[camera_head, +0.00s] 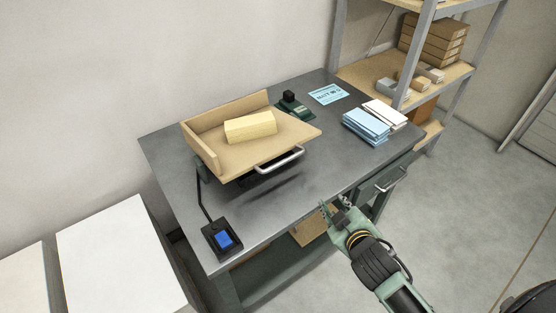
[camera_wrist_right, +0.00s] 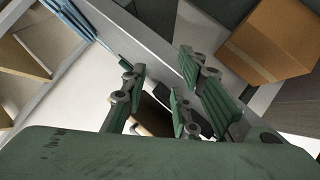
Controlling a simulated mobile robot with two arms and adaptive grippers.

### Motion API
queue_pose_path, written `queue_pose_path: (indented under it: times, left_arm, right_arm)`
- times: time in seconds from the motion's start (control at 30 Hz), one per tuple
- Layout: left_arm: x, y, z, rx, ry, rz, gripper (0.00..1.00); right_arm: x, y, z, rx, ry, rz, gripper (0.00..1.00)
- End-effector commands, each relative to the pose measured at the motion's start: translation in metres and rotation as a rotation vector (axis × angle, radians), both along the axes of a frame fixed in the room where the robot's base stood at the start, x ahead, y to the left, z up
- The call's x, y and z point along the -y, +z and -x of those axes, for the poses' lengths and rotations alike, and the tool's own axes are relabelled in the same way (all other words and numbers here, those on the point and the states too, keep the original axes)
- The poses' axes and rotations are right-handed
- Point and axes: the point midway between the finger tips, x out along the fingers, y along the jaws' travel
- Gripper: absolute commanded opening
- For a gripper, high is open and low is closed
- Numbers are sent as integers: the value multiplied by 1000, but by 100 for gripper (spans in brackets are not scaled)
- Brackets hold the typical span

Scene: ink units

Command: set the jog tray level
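The jog tray (camera_head: 290,133) is a tan board with raised walls along its left and back sides. It stands above the grey table and looks tilted; the exact angle is hard to tell. A pale yellow block (camera_head: 250,127) lies on it. A silver bar handle (camera_head: 279,160) runs along its front edge, with a dark gap and shadow beneath. My right gripper (camera_head: 336,203) is at the table's front edge, in front of and right of the handle, apart from it. In the wrist view its green fingers (camera_wrist_right: 162,98) are spread and empty. My left gripper is not in view.
A black pedal-like box with a blue button (camera_head: 224,239) sits at the table's (camera_head: 180,147) front left corner, cabled to the tray. Blue and white paper stacks (camera_head: 366,125), a blue card (camera_head: 328,94) and a small dark green device (camera_head: 294,103) lie right and behind. A shelf (camera_head: 440,80) stands at right.

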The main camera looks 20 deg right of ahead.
Motion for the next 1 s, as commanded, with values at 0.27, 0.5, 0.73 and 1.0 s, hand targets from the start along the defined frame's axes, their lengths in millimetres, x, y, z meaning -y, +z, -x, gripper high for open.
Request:
queue_pose_path:
  times: [0.27, 0.5, 0.73, 1.0]
  left_arm:
    - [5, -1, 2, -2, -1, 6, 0]
    - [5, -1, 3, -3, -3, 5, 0]
    - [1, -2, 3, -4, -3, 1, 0]
    - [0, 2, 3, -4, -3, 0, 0]
  right_arm:
    - [-1, 52, -47, 246, 193, 184, 27]
    - [-26, 98, -77, 499, 524, 432, 27]
    - [-53, 104, -70, 644, 918, 646, 27]
    - [-64, 99, -67, 668, 1052, 697, 27]
